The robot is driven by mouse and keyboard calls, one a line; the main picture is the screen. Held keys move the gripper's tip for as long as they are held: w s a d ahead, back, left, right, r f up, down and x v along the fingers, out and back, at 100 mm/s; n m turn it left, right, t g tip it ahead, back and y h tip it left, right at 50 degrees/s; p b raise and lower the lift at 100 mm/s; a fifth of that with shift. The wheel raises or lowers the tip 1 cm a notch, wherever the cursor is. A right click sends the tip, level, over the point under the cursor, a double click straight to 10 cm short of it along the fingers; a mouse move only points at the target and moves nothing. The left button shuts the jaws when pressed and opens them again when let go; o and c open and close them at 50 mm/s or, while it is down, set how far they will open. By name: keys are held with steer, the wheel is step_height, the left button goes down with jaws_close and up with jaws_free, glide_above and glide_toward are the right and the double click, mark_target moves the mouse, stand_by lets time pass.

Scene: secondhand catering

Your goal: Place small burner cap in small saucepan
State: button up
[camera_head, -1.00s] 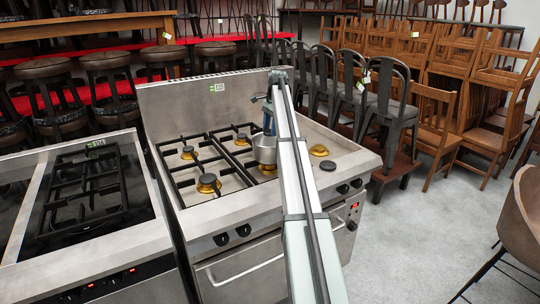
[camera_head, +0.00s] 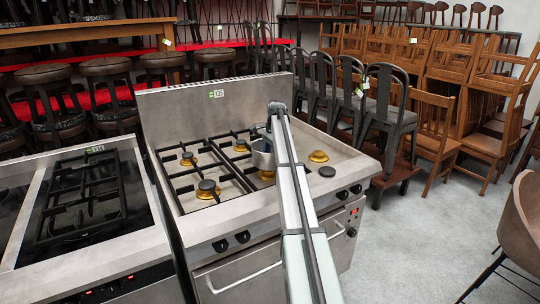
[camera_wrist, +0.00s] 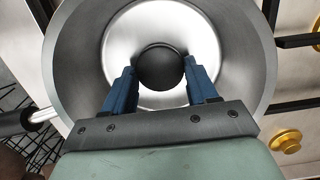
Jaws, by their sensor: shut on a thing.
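The small burner cap (camera_wrist: 161,68) is a black round disc between my gripper's two blue fingers in the wrist view. My gripper (camera_wrist: 161,75) is shut on it. The cap shows over the bright floor of the small saucepan (camera_wrist: 245,60), within its rim. I cannot tell whether the cap touches the floor. In the head view the grey saucepan (camera_head: 261,160) stands on the stove's right-hand burners, partly covered by my arm. My gripper is down at the pan there, and the cap is hidden.
The stove (camera_head: 190,222) has black grates and brass burners, some capped. A bare brass burner (camera_head: 318,156) and a loose black cap (camera_head: 327,171) lie on its right side. The pan's dark handle (camera_wrist: 18,122) points left in the wrist view. A second stove (camera_head: 90,235) stands left.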

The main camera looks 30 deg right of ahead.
steer(key=shift+f, duration=0.1)
steer(key=o, duration=1.2)
steer(key=shift+c, duration=0.2)
step_height(320, 180, up, 12)
steer(key=d, duration=0.1)
steer(key=shift+d, duration=0.4)
